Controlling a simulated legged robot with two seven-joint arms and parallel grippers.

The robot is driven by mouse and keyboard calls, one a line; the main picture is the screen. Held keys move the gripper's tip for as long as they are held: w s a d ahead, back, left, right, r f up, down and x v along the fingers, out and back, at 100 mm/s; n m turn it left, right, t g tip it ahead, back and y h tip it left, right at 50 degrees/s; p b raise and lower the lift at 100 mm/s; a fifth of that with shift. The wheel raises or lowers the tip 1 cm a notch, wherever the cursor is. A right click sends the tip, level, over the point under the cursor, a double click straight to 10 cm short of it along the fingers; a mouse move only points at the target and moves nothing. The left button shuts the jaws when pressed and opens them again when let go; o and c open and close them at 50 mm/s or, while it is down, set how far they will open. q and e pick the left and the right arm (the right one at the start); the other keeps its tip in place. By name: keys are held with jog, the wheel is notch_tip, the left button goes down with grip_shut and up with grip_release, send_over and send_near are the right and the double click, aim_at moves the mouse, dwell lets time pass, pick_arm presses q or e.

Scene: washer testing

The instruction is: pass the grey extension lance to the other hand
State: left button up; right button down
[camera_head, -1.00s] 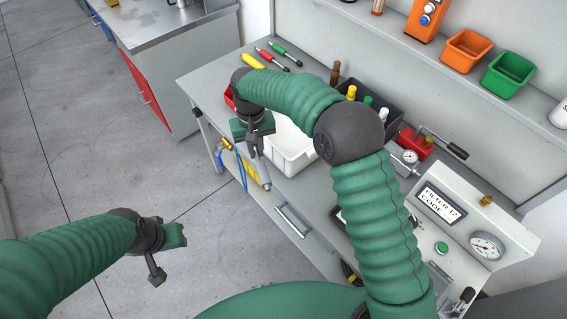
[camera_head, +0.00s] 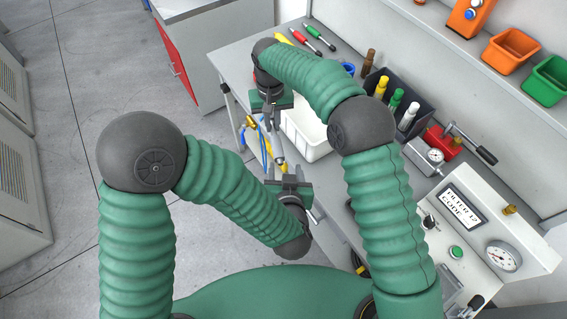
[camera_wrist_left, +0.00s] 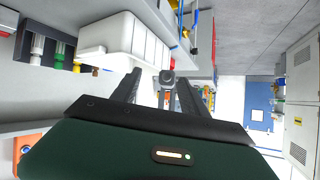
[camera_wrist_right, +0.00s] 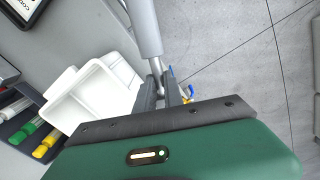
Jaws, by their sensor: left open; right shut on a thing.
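The grey extension lance (camera_head: 276,148) hangs from my right gripper (camera_head: 272,112), which is shut on it near its upper end in the head view. The right wrist view shows the lance (camera_wrist_right: 145,28) running away from the right fingers (camera_wrist_right: 161,92). My left gripper (camera_head: 286,176) is open just below the lance's free end, its fingers towards it. In the left wrist view the round lance end (camera_wrist_left: 167,77) appears between the open left fingers (camera_wrist_left: 160,88), seen nearly end-on. I cannot tell whether they touch.
A white bin (camera_head: 304,128) stands on the grey bench right beside the lance. A dark holder with coloured bottles (camera_head: 397,100) and a test panel (camera_head: 462,210) lie further right. Hoses and tools (camera_head: 254,137) hang at the bench's front edge. Open floor lies left.

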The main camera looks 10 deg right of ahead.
aim_at(277, 144)
jog(key=shift+s+r, duration=0.1)
jog(key=shift+s, duration=0.05)
jog(key=shift+a, duration=0.1)
pick_arm(q)
jog(key=w+n, duration=0.1)
jog(key=w, duration=0.2)
jog(key=w+a+n+t+y, duration=0.1)
jog(key=w, duration=0.3)
jog(key=w+f+n, duration=0.1)
jog(key=w, duration=0.2)
jog(key=shift+w+a+f+t+y, duration=0.1)
jog(key=shift+w+a+t+y, duration=0.2)
jog(key=shift+w+a+y, duration=0.1)
jog(key=shift+s+d, duration=0.1)
grip_shut()
pick_arm(e)
jog(key=c, duration=1.4)
grip_release()
jog(key=shift+o, duration=0.2)
